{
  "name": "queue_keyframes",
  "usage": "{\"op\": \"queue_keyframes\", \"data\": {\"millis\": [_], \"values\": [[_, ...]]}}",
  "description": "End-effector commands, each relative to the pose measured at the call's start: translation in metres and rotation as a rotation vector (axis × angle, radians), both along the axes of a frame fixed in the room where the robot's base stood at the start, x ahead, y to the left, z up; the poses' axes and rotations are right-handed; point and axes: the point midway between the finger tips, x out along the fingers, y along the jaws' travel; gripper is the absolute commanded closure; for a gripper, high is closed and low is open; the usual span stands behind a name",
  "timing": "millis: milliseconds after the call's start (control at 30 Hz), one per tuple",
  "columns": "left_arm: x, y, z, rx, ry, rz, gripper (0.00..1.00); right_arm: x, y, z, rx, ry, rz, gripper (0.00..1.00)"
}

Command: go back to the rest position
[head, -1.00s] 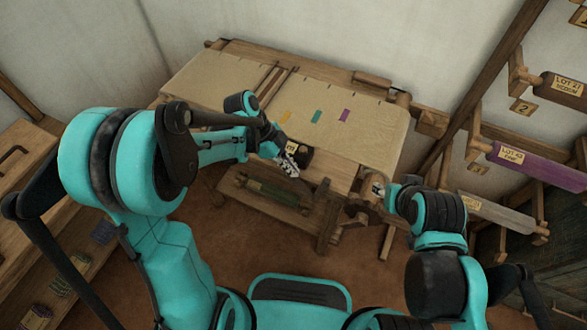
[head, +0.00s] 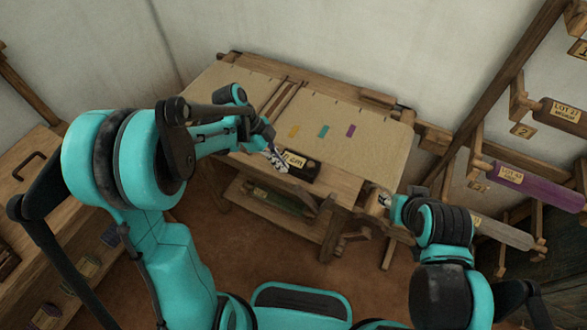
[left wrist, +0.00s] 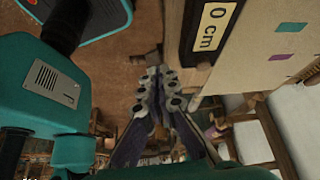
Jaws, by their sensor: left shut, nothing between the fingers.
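My left gripper (head: 280,165) shows in the head view over the near edge of the loom, just left of a black box with a pale label (head: 299,166). In the left wrist view its two fingers (left wrist: 158,88) are together with nothing between them.
The loom (head: 375,130) carries cream cloth with yellow, teal and purple patches. A wall rack with labelled rolls (head: 535,185) stands at the right. A wooden cabinet (head: 40,180) stands at the left. Brown floor shows between the loom and my base.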

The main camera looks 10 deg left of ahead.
Motion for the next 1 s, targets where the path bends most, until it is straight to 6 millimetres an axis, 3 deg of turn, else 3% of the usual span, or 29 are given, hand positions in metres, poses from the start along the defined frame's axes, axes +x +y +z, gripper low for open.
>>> {"op": "queue_keyframes", "data": {"millis": [167, 767, 867, 1000], "values": [[0.002, 0.010, 0.003, -0.001, 0.001, -0.001, 1.00, 0.000, 0.000, 0.002, 0.000, 0.000, 0.000, 0.60], [0.001, 0.009, 0.006, 0.006, 0.002, 0.014, 1.00, 0.000, 0.000, 0.002, 0.000, 0.000, 0.000, 0.60], [-0.005, 0.010, 0.015, 0.036, 0.012, 0.097, 1.00, 0.000, 0.000, 0.002, 0.000, 0.000, 0.000, 0.60], [-0.022, 0.013, 0.038, 0.113, 0.027, 0.353, 1.00, 0.000, 0.000, 0.000, 0.000, 0.000, 0.000, 0.60]]}}
